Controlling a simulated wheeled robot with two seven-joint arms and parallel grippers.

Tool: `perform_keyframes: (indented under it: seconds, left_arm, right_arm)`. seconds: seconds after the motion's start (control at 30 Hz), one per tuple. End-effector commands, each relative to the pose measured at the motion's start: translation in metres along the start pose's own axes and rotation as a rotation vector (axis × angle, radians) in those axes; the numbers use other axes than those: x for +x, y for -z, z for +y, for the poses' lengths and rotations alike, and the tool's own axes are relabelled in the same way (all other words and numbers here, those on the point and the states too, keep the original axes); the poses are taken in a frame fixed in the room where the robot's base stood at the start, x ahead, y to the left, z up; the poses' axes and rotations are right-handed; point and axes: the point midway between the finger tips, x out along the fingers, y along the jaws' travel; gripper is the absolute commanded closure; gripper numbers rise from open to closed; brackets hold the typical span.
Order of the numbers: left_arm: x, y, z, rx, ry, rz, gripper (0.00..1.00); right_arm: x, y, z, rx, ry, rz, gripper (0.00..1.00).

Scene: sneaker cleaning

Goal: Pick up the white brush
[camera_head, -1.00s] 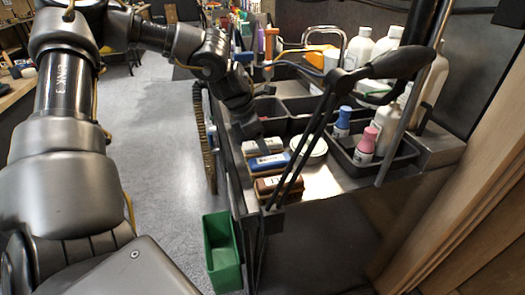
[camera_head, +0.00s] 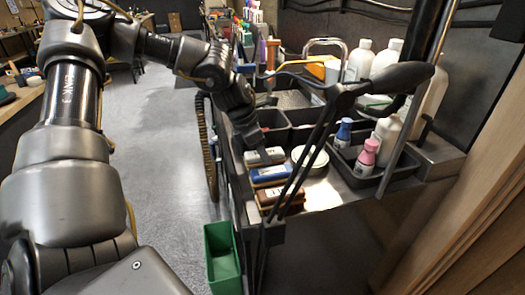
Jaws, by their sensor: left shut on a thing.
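The white brush (camera_head: 276,154) is the farthest in a column of brushes at the left front of the cart's shelf. My left gripper (camera_head: 262,152) reaches down from behind and is shut on it, hiding part of its top. I cannot tell whether the brush is clear of the shelf. The blue brush (camera_head: 269,173) lies just in front, and the brown brush (camera_head: 278,195) is nearest. My right gripper is out of view.
A round tin (camera_head: 311,156) sits right of the brushes. A black tray (camera_head: 377,178) holds blue-capped and pink-capped bottles. Dark bins (camera_head: 303,132) stand behind. A black lamp-like arm (camera_head: 395,82) and its thin rods cross in front. A green bin (camera_head: 223,262) hangs at the lower left.

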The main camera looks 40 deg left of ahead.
Motion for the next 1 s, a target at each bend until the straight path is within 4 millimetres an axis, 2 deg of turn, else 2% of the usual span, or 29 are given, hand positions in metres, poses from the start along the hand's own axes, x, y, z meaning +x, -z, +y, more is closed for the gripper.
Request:
perform_keyframes:
  seconds: [0.3, 0.43, 0.6, 0.87, 0.9, 1.0]
  left_arm:
    - [-0.063, -0.027, 0.001, 0.002, -0.004, -0.003, 0.81]
    - [-0.081, -0.034, 0.001, 0.001, -0.003, -0.003, 0.81]
    - [-0.093, -0.039, 0.000, 0.000, -0.001, -0.001, 0.81]
    - [-0.094, -0.039, 0.000, 0.000, 0.000, 0.000, 0.81]
    - [-0.094, -0.039, 0.000, 0.000, 0.000, 0.000, 0.61]
    - [-0.094, -0.039, 0.000, 0.000, 0.000, -0.001, 0.74]
  right_arm:
    - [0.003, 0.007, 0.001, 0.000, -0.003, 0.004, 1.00]
    - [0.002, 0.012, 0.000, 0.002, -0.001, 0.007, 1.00]
    - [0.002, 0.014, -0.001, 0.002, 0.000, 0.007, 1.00]
    - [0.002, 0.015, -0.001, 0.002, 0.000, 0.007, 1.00]
    - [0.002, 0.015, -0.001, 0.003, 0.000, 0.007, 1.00]
    - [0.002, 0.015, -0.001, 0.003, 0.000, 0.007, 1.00]
